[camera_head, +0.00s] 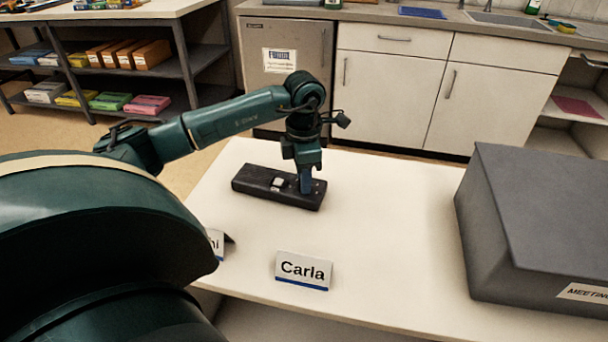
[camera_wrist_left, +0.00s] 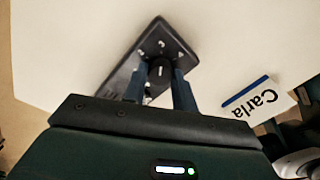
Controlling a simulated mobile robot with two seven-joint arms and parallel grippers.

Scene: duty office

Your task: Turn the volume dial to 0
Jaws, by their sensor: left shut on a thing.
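A black device (camera_head: 252,188) lies on the white table, with a pale switch or button on its top. My left gripper (camera_head: 305,186) points straight down over the device's right end. In the left wrist view, the black round dial (camera_wrist_left: 160,69) carries a white line mark and sits between the two fingers. The gripper is shut on the dial. In the head view the fingers hide the dial. My right gripper is in neither view.
A "Carla" name card (camera_head: 303,269) stands near the table's front edge. Another card (camera_head: 216,242) is partly hidden behind my arm. A large grey box (camera_head: 540,200) labelled "MEETING" fills the table's right side. The table (camera_head: 400,210) is bare between the device and the box.

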